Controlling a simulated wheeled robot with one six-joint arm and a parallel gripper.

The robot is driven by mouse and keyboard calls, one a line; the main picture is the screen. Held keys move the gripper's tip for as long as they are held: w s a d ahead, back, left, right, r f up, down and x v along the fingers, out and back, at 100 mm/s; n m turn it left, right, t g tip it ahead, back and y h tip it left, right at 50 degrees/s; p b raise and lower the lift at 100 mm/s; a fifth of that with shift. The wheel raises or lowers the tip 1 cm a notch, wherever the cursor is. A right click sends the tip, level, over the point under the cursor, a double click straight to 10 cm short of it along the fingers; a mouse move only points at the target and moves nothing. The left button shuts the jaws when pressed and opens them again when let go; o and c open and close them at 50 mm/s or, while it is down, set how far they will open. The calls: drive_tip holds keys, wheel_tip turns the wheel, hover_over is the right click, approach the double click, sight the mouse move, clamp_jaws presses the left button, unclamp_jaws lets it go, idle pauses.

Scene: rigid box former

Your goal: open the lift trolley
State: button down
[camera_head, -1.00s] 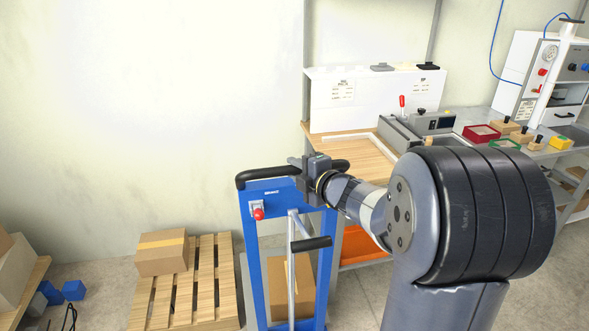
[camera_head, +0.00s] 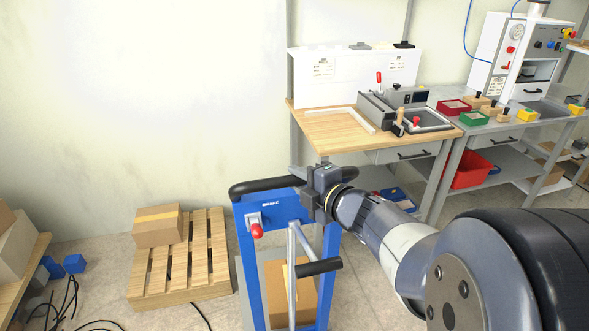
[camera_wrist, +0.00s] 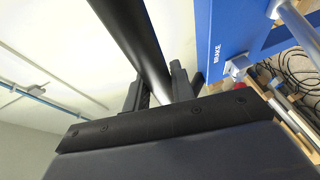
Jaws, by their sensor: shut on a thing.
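The blue lift trolley (camera_head: 250,266) stands upright in the lower middle of the head view. A black push handle (camera_head: 262,188) runs across its top. A lever with a black grip (camera_head: 318,267) and a red-knobbed brake (camera_head: 257,231) are on its frame. My gripper (camera_head: 314,180) is shut on the black handle near its right end. In the wrist view the handle (camera_wrist: 132,38) passes between the two fingers (camera_wrist: 160,88), and the blue frame with the word BRAKE (camera_wrist: 228,35) is at the right. A cardboard box (camera_head: 290,290) shows behind the trolley frame.
A wooden pallet (camera_head: 205,255) with a cardboard box (camera_head: 158,224) lies to the left of the trolley. A workbench (camera_head: 325,135) stands behind, with a grey bench (camera_head: 500,145) to its right. Black cables lie on the floor at the left. Open floor lies between trolley and benches.

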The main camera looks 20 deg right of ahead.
drive_tip(key=shift+s, duration=1.1)
drive_tip(key=c, duration=1.2)
unclamp_jaws()
drive_tip(key=shift+s+d+r, duration=0.15)
drive_tip(key=shift+s+d, duration=0.1)
drive_tip(key=shift+s, duration=0.15)
drive_tip(key=p+v, duration=0.1)
drive_tip(key=v, duration=0.8)
drive_tip(key=shift+s, duration=0.35)
drive_tip(key=shift+d, duration=0.1)
